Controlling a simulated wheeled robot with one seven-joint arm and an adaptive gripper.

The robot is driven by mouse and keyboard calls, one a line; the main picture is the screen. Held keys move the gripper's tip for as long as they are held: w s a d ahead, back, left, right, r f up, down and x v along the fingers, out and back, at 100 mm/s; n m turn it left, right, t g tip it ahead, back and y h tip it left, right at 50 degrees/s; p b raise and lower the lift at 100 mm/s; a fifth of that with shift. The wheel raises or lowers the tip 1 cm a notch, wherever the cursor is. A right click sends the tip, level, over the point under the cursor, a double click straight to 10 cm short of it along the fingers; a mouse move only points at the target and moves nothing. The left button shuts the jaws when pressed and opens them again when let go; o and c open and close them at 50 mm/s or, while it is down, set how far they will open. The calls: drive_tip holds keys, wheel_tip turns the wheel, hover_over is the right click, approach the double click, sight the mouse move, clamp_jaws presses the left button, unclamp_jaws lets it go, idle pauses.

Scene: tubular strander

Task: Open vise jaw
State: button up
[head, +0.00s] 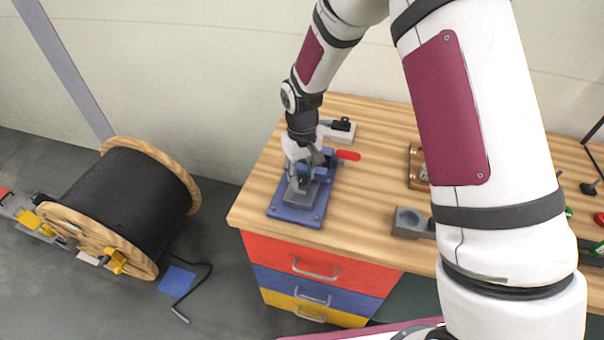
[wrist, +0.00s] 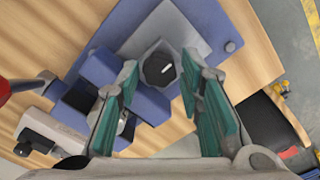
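The vise (head: 296,212) has a blue base and grey plate at the workbench's left end; it also shows in the wrist view (wrist: 150,103). A red handle (head: 348,155) sticks out to its right, and shows at the left edge of the wrist view (wrist: 8,90). A dark round knob (wrist: 160,68) with a white mark sits on the vise. My gripper (head: 303,182) is over the vise, pointing down. In the wrist view its teal fingers (wrist: 159,72) are apart, one on each side of the knob. Contact with the knob cannot be told. My gripper hides part of the vise in the head view.
A white-and-black device (head: 338,131) stands behind the vise and shows at lower left in the wrist view (wrist: 45,138). A grey block (head: 410,222) and a brown wooden fixture (head: 416,165) lie to the right. A cable reel (head: 125,205) stands on the floor at left.

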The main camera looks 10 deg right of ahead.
drive_tip(key=shift+f, duration=0.15)
drive_tip(key=shift+c, duration=0.5)
clamp_jaws()
drive_tip(key=shift+s+a+p, duration=0.3)
drive_tip(key=shift+s+p, duration=0.05)
drive_tip(key=shift+s, duration=0.45)
drive_tip(key=shift+s+a+p, duration=0.3)
drive_tip(key=shift+s+p, duration=0.05)
drive_tip(key=shift+s, duration=0.4)
drive_tip(key=shift+w, duration=0.1)
drive_tip(key=shift+o, duration=0.5)
unclamp_jaws()
